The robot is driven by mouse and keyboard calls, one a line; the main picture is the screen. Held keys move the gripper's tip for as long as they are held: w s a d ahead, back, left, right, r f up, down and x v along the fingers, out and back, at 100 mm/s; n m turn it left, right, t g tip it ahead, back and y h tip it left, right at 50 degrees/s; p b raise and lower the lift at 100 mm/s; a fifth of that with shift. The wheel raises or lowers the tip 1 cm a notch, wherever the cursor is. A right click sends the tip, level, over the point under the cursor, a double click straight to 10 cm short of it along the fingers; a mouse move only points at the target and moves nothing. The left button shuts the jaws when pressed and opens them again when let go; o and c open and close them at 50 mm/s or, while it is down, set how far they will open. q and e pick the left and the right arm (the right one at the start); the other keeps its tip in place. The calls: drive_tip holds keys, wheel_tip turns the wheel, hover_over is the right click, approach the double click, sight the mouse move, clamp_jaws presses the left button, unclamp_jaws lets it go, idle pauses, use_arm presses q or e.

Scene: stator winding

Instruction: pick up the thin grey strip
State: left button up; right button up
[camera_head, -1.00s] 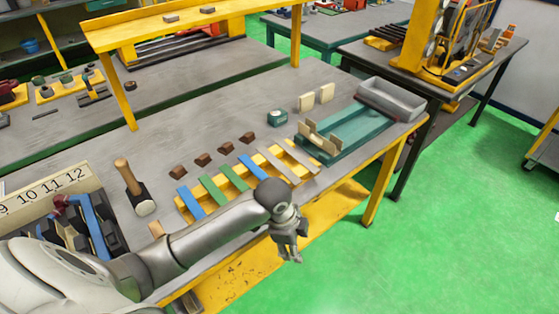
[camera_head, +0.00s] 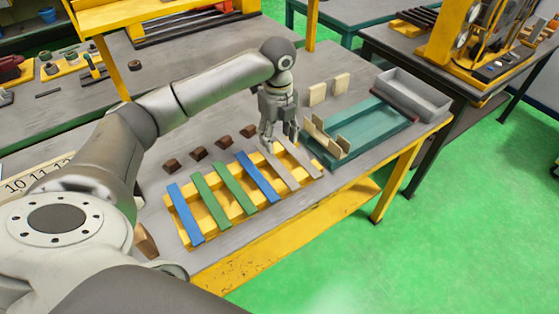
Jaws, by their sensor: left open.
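Two thin grey strips lie side by side at the right end of a yellow rack (camera_head: 222,222) on the near table. One grey strip (camera_head: 283,171) is beside the blue one; the other grey strip (camera_head: 303,163) is at the rack's right end. Both look alike, slightly beige. My left gripper (camera_head: 280,145) is open and points down over the far ends of the grey strips, partly hiding them. It appears empty, and I cannot tell whether its fingertips touch a strip. My right gripper is not in view.
Blue strips (camera_head: 187,213) and green strips (camera_head: 210,198) fill the rest of the rack. Several small brown blocks (camera_head: 198,154) lie behind it. A teal tray (camera_head: 370,125) with a beige holder stands to the right, near a grey bin (camera_head: 412,95).

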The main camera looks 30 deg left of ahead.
sight(277, 165)
use_arm(q)
drive_tip(key=shift+s+f, duration=0.2)
drive_tip(key=shift+f, duration=1.35)
wheel_tip(277, 165, down, 4)
drive_tip(key=shift+s+f+p, duration=0.1)
drive_tip(key=shift+s+p, duration=0.05)
drive_tip(key=shift+p, duration=0.85)
drive_tip(key=shift+a+f, duration=0.1)
drive_tip(key=shift+f, duration=0.5)
drive_tip(key=c, duration=1)
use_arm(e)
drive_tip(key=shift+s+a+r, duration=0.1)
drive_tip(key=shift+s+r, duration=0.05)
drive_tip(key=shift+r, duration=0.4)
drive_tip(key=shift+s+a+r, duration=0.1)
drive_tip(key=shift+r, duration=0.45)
use_arm(q)
drive_tip(key=shift+r, duration=0.1)
